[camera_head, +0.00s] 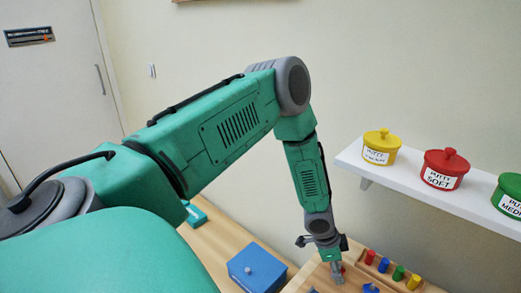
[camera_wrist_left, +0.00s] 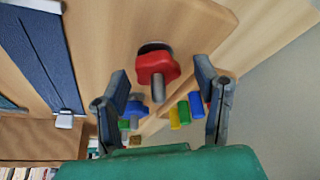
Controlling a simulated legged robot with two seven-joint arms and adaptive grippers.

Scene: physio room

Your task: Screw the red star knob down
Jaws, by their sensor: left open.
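The red star knob (camera_wrist_left: 158,68) sits on a threaded metal stud on the wooden board (camera_wrist_left: 195,22) in the left wrist view. The stud's end sticks out through it. My left gripper (camera_wrist_left: 163,78) is open, with one finger on either side of the knob and a gap to each. In the head view my left gripper (camera_head: 337,270) is low over the board, and only a bit of red (camera_head: 343,268) shows beside its fingers. My right gripper is not in view.
Coloured pegs (camera_head: 384,265) stand on the board, close to the left gripper. A blue box (camera_head: 257,268) is on the table to the left. A wall shelf (camera_head: 455,195) holds yellow (camera_head: 381,147), red (camera_head: 444,168) and green (camera_head: 510,194) putty pots.

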